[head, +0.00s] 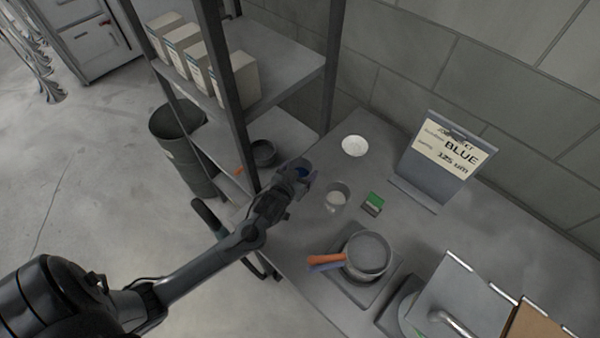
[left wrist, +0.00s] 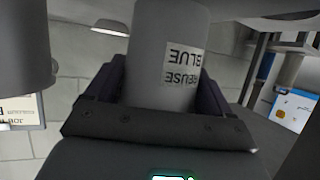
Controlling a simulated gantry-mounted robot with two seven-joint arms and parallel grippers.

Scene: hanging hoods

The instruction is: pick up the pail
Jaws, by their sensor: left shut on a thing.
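The pail (left wrist: 165,60) is a plain grey cylinder with a white label reading "REUSE BLUE", upside down in the left wrist view. My left gripper (head: 297,178) is shut around it, with dark fingers on both sides of the cylinder. The gripper is near the table's left edge, beside the shelf rack. I cannot tell whether the pail still touches the table. My right gripper is not in view.
On the table (head: 300,245) are a white dish (head: 355,146), a small cup (head: 337,196), a green-and-grey block (head: 373,204), a pan (head: 367,255) with an orange handle and a "BLUE" sign (head: 447,155). A metal rack (head: 290,70) with boxes stands left. A bin (head: 183,150) stands behind it.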

